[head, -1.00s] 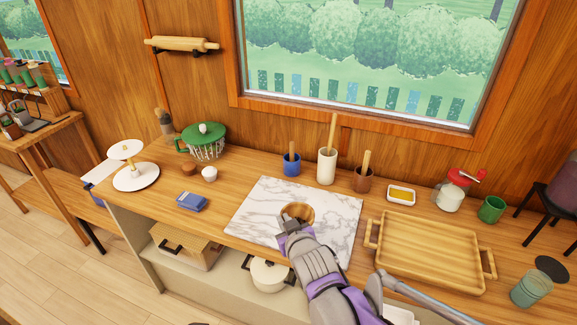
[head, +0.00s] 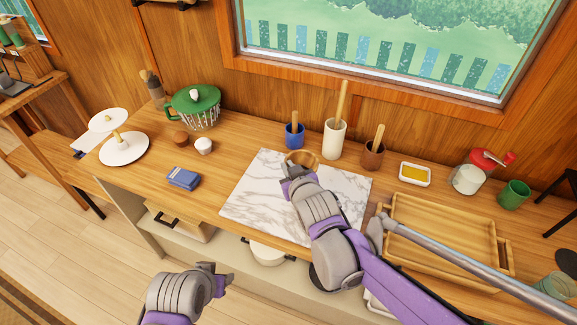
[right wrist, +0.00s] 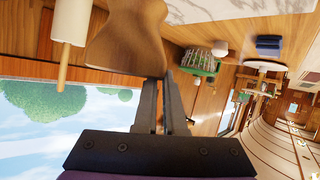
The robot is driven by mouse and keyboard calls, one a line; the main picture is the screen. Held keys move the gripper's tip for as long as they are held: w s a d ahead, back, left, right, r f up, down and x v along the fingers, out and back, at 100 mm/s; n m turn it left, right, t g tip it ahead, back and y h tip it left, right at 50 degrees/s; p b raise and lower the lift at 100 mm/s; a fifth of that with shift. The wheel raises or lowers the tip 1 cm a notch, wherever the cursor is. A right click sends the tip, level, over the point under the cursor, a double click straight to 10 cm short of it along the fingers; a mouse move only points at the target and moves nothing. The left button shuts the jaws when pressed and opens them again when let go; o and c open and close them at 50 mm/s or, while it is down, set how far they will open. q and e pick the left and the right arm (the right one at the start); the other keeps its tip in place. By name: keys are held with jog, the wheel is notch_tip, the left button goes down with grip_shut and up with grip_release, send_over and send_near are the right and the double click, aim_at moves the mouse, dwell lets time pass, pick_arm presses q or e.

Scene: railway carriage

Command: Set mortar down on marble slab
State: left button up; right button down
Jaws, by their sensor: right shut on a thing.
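The mortar (head: 303,157) is a small brown wooden vessel near the far edge of the marble slab (head: 262,205). The slab is white with grey veins and lies flat on the wooden counter. My right gripper (head: 288,173) is shut on the mortar and partly hides it in the head view. In the right wrist view the mortar (right wrist: 125,42) sits at the fingertips (right wrist: 160,82), with slab (right wrist: 200,8) at the top edge. I cannot tell whether its base touches the slab. My left gripper (head: 222,279) hangs low in front of the counter; its jaw opening is unclear.
Behind the slab stand a blue pot (head: 295,136), a white crock (head: 334,140) and a brown pot (head: 372,155). A wooden tray (head: 440,265) lies to the right. A blue box (head: 183,179) lies to the left. The slab's left and front parts are bare.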

jog(key=shift+r, duration=0.15)
jog(key=shift+f+b, duration=2.15)
jog(key=shift+f, duration=1.2)
jog(key=shift+f, duration=0.25)
jog(key=c, duration=0.9)
grip_release()
jog(key=v, duration=1)
jog(key=shift+s+d+r+p, duration=0.2)
jog(key=shift+s+p, duration=0.1)
jog(key=shift+p, duration=0.1)
